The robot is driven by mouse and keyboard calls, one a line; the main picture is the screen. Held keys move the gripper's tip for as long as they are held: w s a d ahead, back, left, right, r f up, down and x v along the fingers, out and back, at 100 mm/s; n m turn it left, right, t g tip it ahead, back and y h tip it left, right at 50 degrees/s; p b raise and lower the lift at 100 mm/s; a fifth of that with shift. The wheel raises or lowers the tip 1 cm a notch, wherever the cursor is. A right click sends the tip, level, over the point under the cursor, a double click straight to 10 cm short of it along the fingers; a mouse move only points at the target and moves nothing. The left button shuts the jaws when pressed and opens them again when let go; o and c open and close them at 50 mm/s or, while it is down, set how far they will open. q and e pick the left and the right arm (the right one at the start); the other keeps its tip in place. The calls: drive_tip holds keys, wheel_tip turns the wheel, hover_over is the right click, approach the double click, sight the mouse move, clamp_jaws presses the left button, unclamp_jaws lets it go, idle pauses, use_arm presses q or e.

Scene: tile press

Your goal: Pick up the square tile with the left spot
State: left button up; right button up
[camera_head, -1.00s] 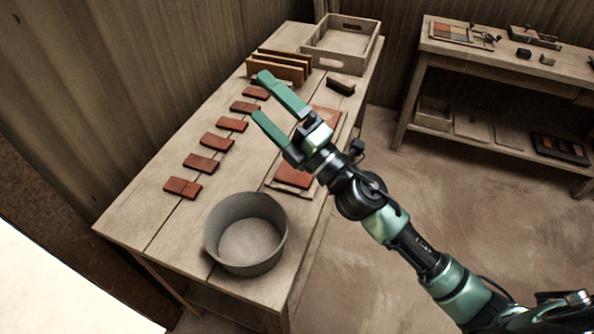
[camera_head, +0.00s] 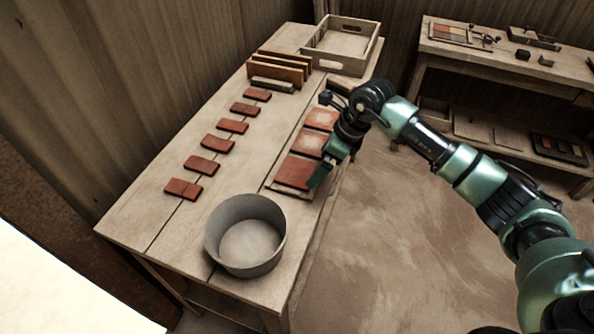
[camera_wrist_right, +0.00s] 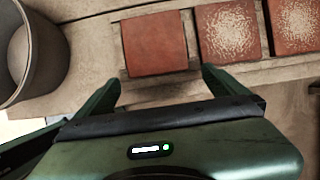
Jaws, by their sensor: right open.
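Three square reddish tiles sit in a row on a board (camera_head: 278,189) along the table's right edge. The nearest, a plain dark-red tile (camera_head: 294,172), is the leftmost one in the right wrist view (camera_wrist_right: 155,43). The middle tile (camera_head: 306,144) and the far tile (camera_head: 321,118) have pale speckled patches on top; they show in the wrist view too (camera_wrist_right: 229,31) (camera_wrist_right: 293,23). My right gripper (camera_head: 318,177) is open and empty beside the plain tile. In the wrist view its fingers (camera_wrist_right: 160,84) stand apart, one toward each side of that tile. My left gripper is out of view.
A grey round bucket (camera_head: 246,235) stands close to the plain tile at the table's near end. Several small red tiles (camera_head: 202,164) lie in a row on the left. A rack with upright boards (camera_head: 280,69) and a wooden crate (camera_head: 340,62) stand at the far end.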

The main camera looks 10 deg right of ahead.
sight(309, 174)
drive_tip(key=shift+a+p+x, duration=0.15)
drive_tip(key=shift+p+x, duration=0.2)
drive_tip(key=shift+x, duration=0.8)
drive_tip(key=shift+a+p+x, duration=0.15)
drive_tip(key=shift+p+x, duration=0.15)
drive_tip(key=shift+x, duration=0.8)
drive_tip(key=shift+r, duration=0.1)
drive_tip(key=shift+c, duration=0.3)
drive_tip(key=shift+r, duration=0.1)
drive_tip(key=c, duration=1.4)
